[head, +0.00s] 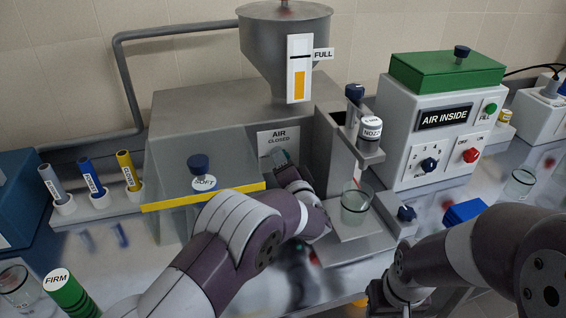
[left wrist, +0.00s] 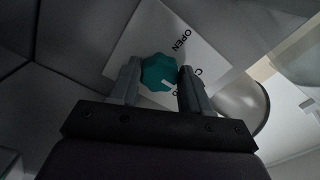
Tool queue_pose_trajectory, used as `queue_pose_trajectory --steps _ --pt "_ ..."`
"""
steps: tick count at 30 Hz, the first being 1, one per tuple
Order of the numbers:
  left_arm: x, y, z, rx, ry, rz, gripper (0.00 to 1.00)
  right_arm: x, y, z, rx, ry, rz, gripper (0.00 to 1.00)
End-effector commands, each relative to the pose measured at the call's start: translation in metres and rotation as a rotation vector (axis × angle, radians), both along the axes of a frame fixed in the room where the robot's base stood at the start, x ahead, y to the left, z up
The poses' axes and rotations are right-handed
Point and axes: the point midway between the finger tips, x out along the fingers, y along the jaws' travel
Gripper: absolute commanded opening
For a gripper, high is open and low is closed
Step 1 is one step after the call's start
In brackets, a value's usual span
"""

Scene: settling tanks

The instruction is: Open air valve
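The air valve is a teal lobed knob (left wrist: 159,72) on a white plate (left wrist: 205,47) marked OPEN and a partly hidden word starting with C. A pale mark on the knob's lower right side points toward the hidden word. In the head view the knob (head: 280,157) sits below a sign (head: 279,139) reading AIR CLOSED. My left gripper (left wrist: 160,78) has a finger on each side of the knob, and both appear to touch it; it also shows in the head view (head: 287,170). My right gripper is at the lower edge of the head view, its fingers unclear.
A clear guard with a yellow edge (head: 203,197) is left of my left gripper. A glass beaker (head: 355,204) stands under the nozzle (head: 370,132) to the right. A control box (head: 440,120) reading AIR INSIDE stands farther right. A hopper (head: 284,45) is above.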

Motion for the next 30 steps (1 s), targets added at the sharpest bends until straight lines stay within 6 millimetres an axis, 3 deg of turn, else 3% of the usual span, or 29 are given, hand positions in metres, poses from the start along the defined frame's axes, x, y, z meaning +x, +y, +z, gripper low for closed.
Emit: queue_pose_trajectory --steps 1,3,14,30 --pt "-0.0001 0.0000 0.0000 0.000 0.000 0.000 0.30 0.0000 0.0000 0.0000 0.000 0.000 0.000 0.43" --pt "-0.0002 -0.0001 -0.0001 0.000 0.000 0.000 0.13 0.0000 0.0000 0.0000 0.000 0.000 0.000 0.43" --pt "-0.0002 -0.0002 -0.0003 -0.057 -0.019 0.000 0.13 0.0000 0.0000 0.0002 0.000 0.000 0.000 0.43" --pt "-0.0001 -0.0004 -0.0017 -0.416 -0.134 0.000 0.13 0.0000 0.0000 -0.0050 0.000 0.000 0.000 0.43"
